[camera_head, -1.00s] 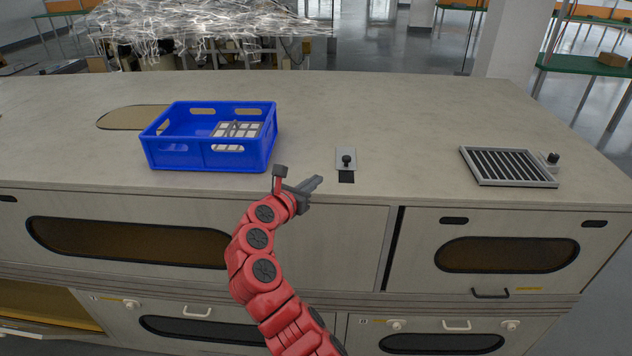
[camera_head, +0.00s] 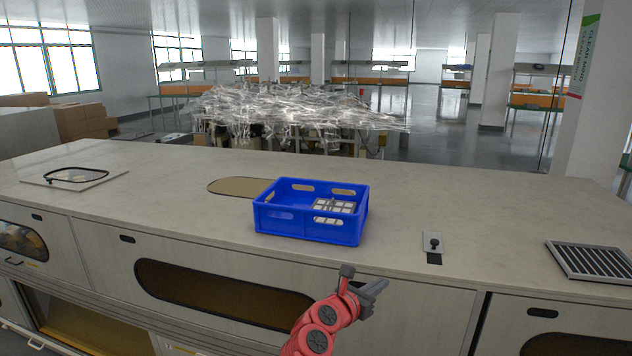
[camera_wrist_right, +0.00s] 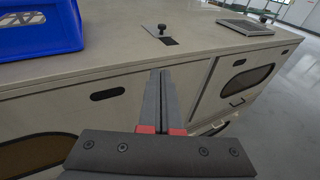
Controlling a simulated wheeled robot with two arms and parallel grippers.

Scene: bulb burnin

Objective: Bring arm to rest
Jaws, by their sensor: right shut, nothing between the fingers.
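My right arm, red with dark joints, comes up from the bottom of the head view. Its gripper (camera_head: 372,288) is in front of the counter's front edge, below and to the right of the blue crate. In the right wrist view the two grey fingers (camera_wrist_right: 161,95) lie together, shut with nothing between them. They point towards the counter front and touch nothing that I can see. My left gripper is not in view.
The blue crate (camera_head: 300,231) stands on the counter (camera_head: 180,210), holding a pale gridded insert (camera_head: 333,206). A small plate with a black knob (camera_head: 433,243) and a slatted grey tray (camera_head: 590,262) lie to the right.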

